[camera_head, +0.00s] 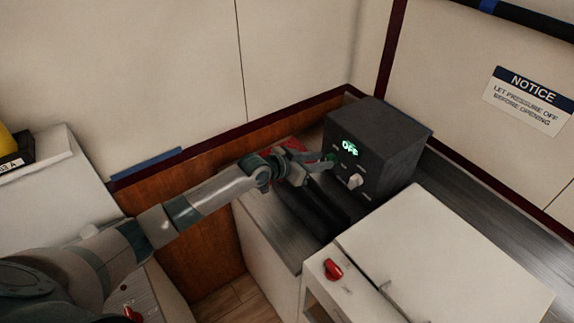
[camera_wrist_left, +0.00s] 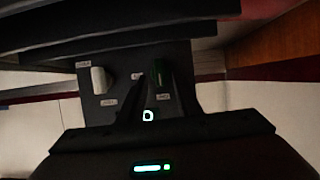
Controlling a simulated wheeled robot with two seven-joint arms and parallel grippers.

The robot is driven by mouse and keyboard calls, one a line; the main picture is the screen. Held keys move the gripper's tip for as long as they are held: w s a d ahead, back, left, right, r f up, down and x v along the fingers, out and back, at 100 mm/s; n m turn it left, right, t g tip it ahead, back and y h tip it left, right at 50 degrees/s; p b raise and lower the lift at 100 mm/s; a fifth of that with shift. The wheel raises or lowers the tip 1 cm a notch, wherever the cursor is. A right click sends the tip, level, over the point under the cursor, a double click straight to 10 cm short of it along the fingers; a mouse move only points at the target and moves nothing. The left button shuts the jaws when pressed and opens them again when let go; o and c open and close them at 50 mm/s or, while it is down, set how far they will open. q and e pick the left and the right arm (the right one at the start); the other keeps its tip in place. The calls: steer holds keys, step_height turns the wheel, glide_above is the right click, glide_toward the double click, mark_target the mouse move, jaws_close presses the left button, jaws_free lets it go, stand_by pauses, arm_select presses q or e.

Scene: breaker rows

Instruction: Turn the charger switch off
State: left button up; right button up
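A dark box (camera_head: 385,140) stands in the corner, its lit green display (camera_head: 349,146) reading OFF. Its front has a green knob (camera_head: 331,159) and a white knob (camera_head: 356,181). The small labels are too blurred to tell which is the charger switch. My left gripper (camera_head: 325,163) is at the green knob, its fingertips seemingly on either side. My right gripper is out of view.
A white cabinet (camera_head: 440,250) with a red knob (camera_head: 333,269) stands in front of the box at right. Walls close in behind and to the right, where a notice sign (camera_head: 528,100) hangs. A white unit (camera_head: 50,190) stands at the left.

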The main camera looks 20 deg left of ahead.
arm_select(q)
steer(key=b+v, duration=0.4)
steer(key=v, duration=1.2)
steer(key=shift+s, duration=0.15)
